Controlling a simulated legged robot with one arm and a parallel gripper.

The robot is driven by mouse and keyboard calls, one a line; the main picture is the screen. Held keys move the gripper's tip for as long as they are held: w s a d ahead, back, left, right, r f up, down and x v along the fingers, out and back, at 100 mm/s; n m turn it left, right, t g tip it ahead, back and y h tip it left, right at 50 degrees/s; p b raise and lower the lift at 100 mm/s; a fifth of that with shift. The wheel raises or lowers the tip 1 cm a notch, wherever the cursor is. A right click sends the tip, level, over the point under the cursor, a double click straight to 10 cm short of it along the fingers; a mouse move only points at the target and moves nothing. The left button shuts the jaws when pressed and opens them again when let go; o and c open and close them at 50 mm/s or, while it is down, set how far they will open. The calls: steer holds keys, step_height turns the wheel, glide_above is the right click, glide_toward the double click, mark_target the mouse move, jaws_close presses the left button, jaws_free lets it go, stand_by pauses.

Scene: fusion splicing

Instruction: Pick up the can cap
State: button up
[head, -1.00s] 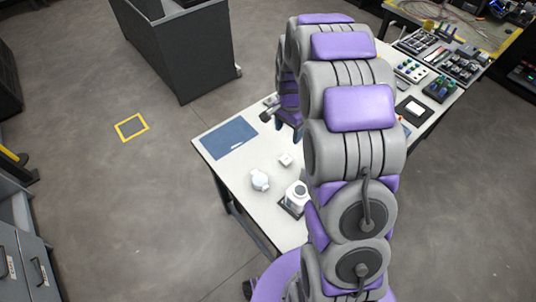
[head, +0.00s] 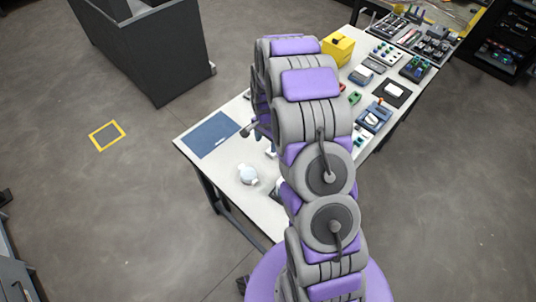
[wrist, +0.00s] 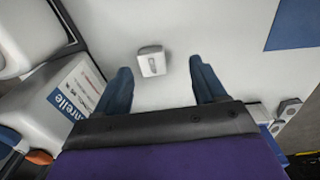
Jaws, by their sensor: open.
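My gripper (wrist: 158,66) is open and empty, its two dark blue fingers apart over the white table. A small white block-like piece (wrist: 151,61), which may be the can cap, lies on the table in the wrist view. It appears between the fingertips, nearer the left finger; I cannot tell the height gap. A white container with a printed label (wrist: 68,95) is left of the left finger. In the head view my arm hides most of the gripper and the container. A rounded white object (head: 248,174) stands on the table left of my arm.
A blue mat (head: 212,135) lies at the table's left end and shows in the wrist view (wrist: 296,24). A yellow box (head: 338,49), a blue device (head: 374,117) and several small tools occupy the right side. A grey bin (head: 150,50) stands behind on the floor.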

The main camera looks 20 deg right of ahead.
mark_target(270, 151)
steer(key=d, duration=0.1)
steer(key=d+f, duration=0.2)
steer(key=shift+s+f+b, duration=0.15)
steer(key=shift+s+b, duration=0.1)
steer(key=shift+b, duration=0.1)
steer(key=f, duration=0.1)
steer(key=f+b, duration=0.1)
steer(key=f, duration=0.1)
steer(key=shift+s+a, duration=0.1)
steer(key=shift+a, duration=0.95)
steer(key=shift+d+f, duration=0.1)
steer(key=shift+d, duration=0.9)
steer(key=c, duration=0.6)
steer(key=shift+c, duration=0.8)
steer(key=shift+a, duration=0.2)
steer(key=shift+c, duration=0.8)
steer(key=shift+a, duration=0.55)
steer(key=shift+c, duration=1.2)
